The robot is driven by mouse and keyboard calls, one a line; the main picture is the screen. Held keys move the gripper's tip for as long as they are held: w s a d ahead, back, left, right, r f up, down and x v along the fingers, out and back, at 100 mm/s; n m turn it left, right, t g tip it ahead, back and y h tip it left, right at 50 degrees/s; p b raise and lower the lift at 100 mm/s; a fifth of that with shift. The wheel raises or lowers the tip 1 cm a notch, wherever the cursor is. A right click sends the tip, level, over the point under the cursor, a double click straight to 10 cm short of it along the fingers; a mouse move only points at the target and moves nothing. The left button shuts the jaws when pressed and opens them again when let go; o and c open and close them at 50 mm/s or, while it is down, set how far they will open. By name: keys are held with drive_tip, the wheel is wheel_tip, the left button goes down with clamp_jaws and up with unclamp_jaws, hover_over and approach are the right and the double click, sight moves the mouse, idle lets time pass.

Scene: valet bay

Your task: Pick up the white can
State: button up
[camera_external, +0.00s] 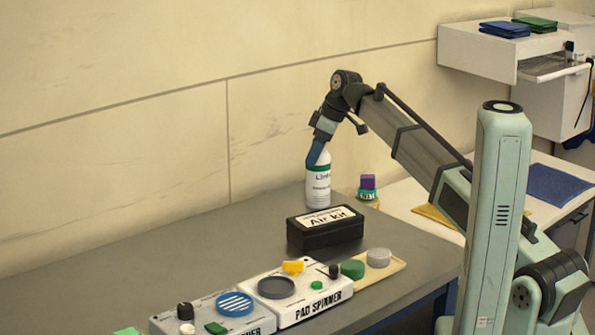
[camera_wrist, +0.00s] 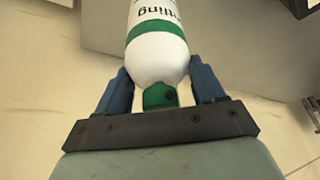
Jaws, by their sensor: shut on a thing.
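The white can (camera_external: 318,186) has a green band and dark lettering. It is upright in the external view, near the back of the grey table; I cannot tell whether its base touches the surface. My gripper (camera_external: 317,153) is at its top, with blue fingers closed around it. In the wrist view the can (camera_wrist: 158,55) lies between the two blue fingers of my gripper (camera_wrist: 160,85), with its green top (camera_wrist: 160,95) close to the palm. The can's lower end is cut off by the wrist view's upper edge.
A black "Air kit" box (camera_external: 325,230) sits just in front of the can. A small purple-and-green container (camera_external: 367,190) stands to its right. Pad spinner units (camera_external: 290,290) and a beige tray (camera_external: 395,266) are nearer the front. The table left of the can is clear.

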clamp_jaws()
drive_tip(key=shift+r, duration=0.15)
